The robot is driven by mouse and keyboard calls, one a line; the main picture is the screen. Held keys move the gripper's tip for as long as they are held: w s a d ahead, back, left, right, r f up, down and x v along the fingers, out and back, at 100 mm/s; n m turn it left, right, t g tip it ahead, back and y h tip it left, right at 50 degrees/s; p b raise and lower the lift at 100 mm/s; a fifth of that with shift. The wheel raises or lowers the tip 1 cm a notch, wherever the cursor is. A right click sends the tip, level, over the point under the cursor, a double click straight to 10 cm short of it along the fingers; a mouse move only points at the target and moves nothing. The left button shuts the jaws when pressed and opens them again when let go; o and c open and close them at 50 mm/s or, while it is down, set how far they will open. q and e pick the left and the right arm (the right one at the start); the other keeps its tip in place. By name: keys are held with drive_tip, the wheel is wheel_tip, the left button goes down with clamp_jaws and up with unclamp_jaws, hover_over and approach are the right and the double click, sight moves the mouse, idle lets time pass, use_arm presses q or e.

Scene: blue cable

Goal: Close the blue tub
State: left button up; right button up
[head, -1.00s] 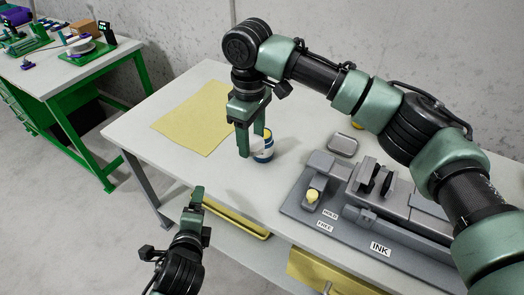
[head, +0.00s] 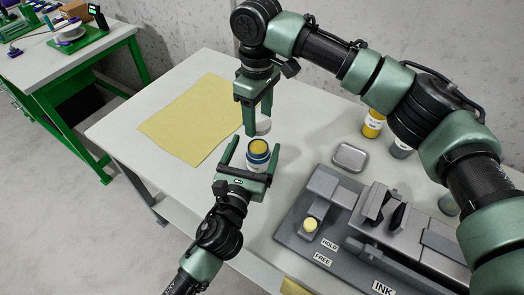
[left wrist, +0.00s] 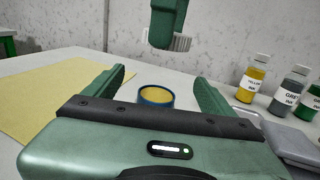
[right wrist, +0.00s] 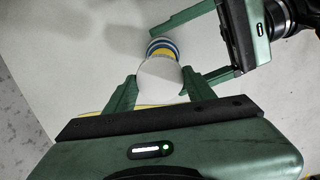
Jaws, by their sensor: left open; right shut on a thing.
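The blue tub (head: 257,158) stands upright and open on the white table, with yellow contents showing; its round rim shows in the left wrist view (left wrist: 156,97). My left gripper (head: 253,147) is open, with its fingers on either side of the tub; I cannot tell whether they touch it. My right gripper (head: 258,122) is shut on the round white lid (head: 263,125). The lid is above the table and off the tub, behind it in the head view. Its ridged edge shows in the left wrist view (left wrist: 182,43), and its flat face in the right wrist view (right wrist: 160,80).
A yellow sheet (head: 190,118) lies left of the tub. A grey fixture (head: 350,225) with HOLD, FREE and INK labels stands to the right, near a metal tin (head: 350,156). Ink bottles, including a yellow one (head: 373,123), stand at the back right.

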sight(255, 167)
use_arm(q)
drive_tip(key=shift+s+a+r, duration=0.1)
drive_tip(key=shift+s+r, duration=0.1)
drive_tip(key=shift+s, duration=0.2)
use_arm(e)
drive_tip(key=shift+s+a+r, duration=0.15)
drive_tip(key=shift+s+r, duration=0.1)
drive_tip(key=shift+s, duration=0.15)
use_arm(q)
drive_tip(key=shift+w+f, duration=0.15)
drive_tip(key=shift+f, duration=0.2)
use_arm(e)
drive_tip(key=shift+w+f, duration=0.1)
drive_tip(key=shift+w, duration=0.05)
use_arm(q)
wheel_tip(255, 167, down, 3)
drive_tip(key=shift+f, duration=2.1)
drive_tip(key=shift+w+f, duration=0.1)
drive_tip(key=shift+w, duration=0.25)
drive_tip(key=x, duration=0.5)
drive_tip(key=shift+w+d, duration=0.25)
drive_tip(key=shift+d, duration=0.05)
drive_tip(key=shift+w+d, duration=0.1)
drive_tip(key=shift+w, duration=0.5)
